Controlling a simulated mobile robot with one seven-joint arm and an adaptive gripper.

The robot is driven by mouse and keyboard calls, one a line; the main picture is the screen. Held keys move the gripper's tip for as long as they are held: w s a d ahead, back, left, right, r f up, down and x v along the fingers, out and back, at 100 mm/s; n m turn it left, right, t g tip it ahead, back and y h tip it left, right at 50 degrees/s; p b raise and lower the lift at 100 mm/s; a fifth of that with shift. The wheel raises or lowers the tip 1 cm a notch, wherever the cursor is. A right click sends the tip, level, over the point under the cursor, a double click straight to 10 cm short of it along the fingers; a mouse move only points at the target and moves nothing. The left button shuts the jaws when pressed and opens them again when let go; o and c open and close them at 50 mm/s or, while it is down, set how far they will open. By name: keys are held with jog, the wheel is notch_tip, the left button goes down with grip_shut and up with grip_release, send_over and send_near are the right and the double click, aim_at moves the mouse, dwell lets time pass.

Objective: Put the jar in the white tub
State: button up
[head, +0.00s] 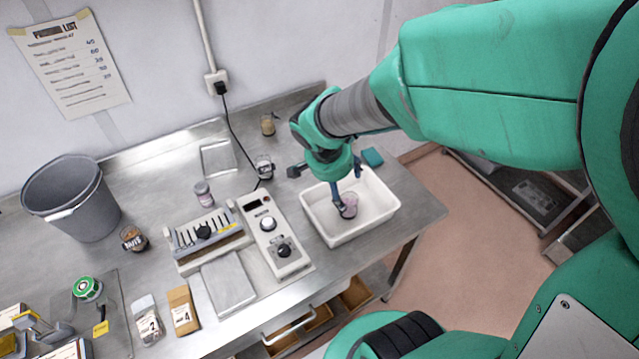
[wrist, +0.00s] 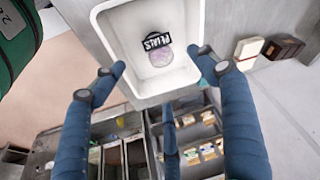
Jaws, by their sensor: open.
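The white tub (head: 386,213) stands at the right end of the steel bench; its rim also shows in the wrist view (wrist: 100,40). A jar with pinkish contents (head: 350,207) is inside the tub, on its floor. In the wrist view the jar (wrist: 162,56) shows a black label with white letters; I cannot tell whether it is upright or tilted. My gripper (head: 347,196) is over the tub, partly hiding the jar in the head view. In the wrist view my gripper (wrist: 166,68) is open, its blue fingers spread apart, with nothing held between them.
A control box (head: 272,238) stands left of the tub. Small jars stand behind it (head: 264,167) and to its left (head: 202,193). A teal block (head: 372,157) lies behind the tub. A grey bucket (head: 72,200) is at far left. The bench's right edge is close to the tub.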

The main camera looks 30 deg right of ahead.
jog(key=s+a+r+n+t+y, duration=0.2)
jog(key=s+a+r+n, duration=0.4)
jog(key=r, duration=0.3)
jog(key=s+a+r+n+t+y, duration=0.1)
jog(key=s+a+r+n, duration=0.5)
jog(key=a+r, duration=0.2)
notch_tip(320, 180, up, 2)
jog(key=shift+r+n+t+y, duration=0.1)
jog(key=shift+n+t+y, duration=0.2)
jog(key=shift+t+y, duration=0.1)
